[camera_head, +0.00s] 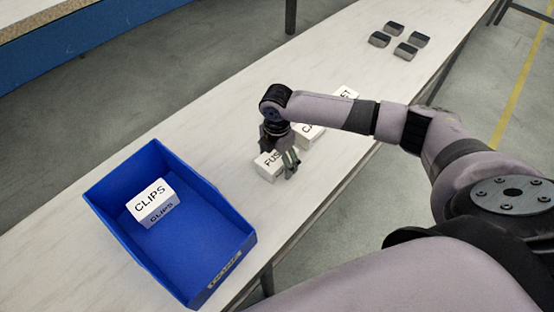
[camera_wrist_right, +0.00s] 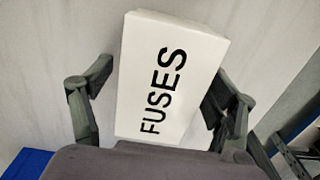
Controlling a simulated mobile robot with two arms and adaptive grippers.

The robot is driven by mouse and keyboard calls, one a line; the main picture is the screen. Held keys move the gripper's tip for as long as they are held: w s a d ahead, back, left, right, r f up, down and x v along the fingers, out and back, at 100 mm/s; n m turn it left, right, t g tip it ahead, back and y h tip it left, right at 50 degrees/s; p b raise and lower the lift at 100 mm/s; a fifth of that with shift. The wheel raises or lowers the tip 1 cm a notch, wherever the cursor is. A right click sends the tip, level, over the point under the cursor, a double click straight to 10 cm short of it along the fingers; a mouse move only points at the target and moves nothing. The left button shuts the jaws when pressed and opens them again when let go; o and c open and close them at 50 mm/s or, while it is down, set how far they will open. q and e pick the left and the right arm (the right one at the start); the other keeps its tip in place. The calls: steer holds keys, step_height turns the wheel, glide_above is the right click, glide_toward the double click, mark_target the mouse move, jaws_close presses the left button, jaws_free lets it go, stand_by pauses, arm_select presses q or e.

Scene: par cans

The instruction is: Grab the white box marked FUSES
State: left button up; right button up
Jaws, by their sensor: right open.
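The white box marked FUSES (camera_head: 267,169) stands on the pale table in the head view, partly hidden by my right gripper (camera_head: 282,160). In the right wrist view the FUSES box (camera_wrist_right: 168,75) lies between the two open fingers of my right gripper (camera_wrist_right: 160,105). A gap shows between the left finger and the box; the right finger is close to the box's right side, and I cannot tell whether it touches. My left gripper is not in view.
A blue bin (camera_head: 119,215) holding a white CLIPS box (camera_head: 151,203) stands on the table (camera_head: 190,130) to the left. Further white boxes (camera_head: 311,132) sit just behind the FUSES box, partly hidden by my arm. Several dark-topped blocks (camera_head: 394,28) are at the far end.

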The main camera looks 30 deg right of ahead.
steer(key=c, duration=1.3)
